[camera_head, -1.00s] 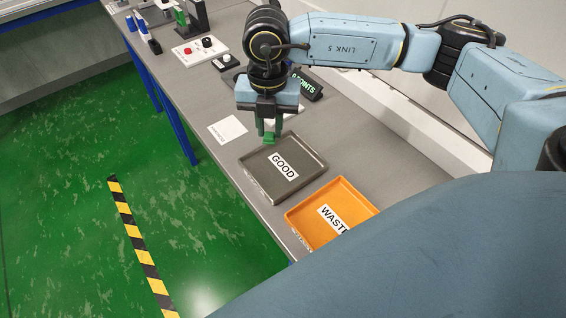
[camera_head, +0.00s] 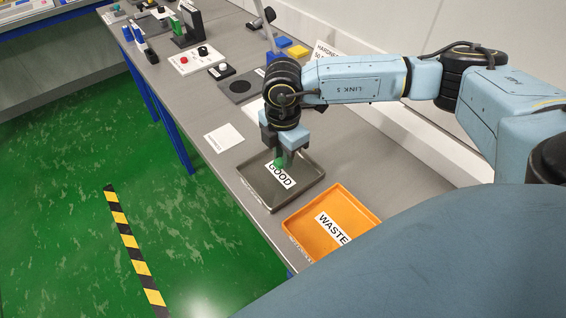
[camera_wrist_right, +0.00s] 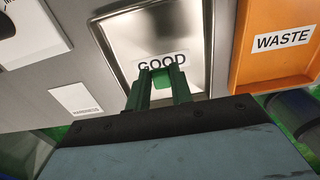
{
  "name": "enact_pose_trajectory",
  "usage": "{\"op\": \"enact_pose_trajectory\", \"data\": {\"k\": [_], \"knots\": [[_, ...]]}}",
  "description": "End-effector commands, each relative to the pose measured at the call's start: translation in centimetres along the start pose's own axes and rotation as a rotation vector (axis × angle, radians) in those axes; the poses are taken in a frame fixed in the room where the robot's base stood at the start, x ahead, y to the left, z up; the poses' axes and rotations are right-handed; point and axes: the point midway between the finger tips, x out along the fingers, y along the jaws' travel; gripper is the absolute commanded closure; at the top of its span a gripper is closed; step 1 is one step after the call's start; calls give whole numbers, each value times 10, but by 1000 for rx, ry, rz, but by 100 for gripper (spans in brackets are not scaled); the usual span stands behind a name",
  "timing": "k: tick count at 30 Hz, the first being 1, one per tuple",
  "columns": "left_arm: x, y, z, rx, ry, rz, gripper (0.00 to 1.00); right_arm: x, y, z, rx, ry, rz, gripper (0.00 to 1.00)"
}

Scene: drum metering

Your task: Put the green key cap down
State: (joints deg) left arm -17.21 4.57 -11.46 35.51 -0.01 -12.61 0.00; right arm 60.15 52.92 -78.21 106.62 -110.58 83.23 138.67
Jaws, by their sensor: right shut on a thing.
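The green key cap (camera_head: 279,163) is between the fingertips of my right gripper (camera_head: 283,160), over the grey tray labelled GOOD (camera_head: 259,193). In the right wrist view the cap (camera_wrist_right: 161,79) sits between the fingers of the gripper (camera_wrist_right: 159,84), in front of the GOOD label, with the tray (camera_wrist_right: 107,30) around it. I cannot tell whether the cap touches the tray floor. My left gripper is not in view.
An orange tray labelled WASTE (camera_head: 362,201) lies beside the GOOD tray, nearer to me. A white card (camera_head: 224,138) lies on the bench to the left.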

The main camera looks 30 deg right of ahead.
Motion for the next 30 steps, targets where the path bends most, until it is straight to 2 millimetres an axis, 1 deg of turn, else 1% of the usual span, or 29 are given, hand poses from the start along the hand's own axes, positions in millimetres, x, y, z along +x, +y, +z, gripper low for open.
{"op": "enact_pose_trajectory", "data": {"k": [7, 18, 19, 23, 24, 30], "knots": [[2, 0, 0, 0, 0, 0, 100, 33, -1, 0, -1, 0, -2, 100], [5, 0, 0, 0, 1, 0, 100, 38, 0, 0, -2, 0, 0, 100], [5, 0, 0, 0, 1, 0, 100, 38, 0, 0, -2, 0, 0, 77], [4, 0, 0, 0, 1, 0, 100, 37, 0, 0, -2, 0, 0, 60], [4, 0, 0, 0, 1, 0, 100, 37, 0, 0, -2, 0, 0, 56], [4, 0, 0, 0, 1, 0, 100, 37, 0, 0, -2, 0, 0, 56]]}}
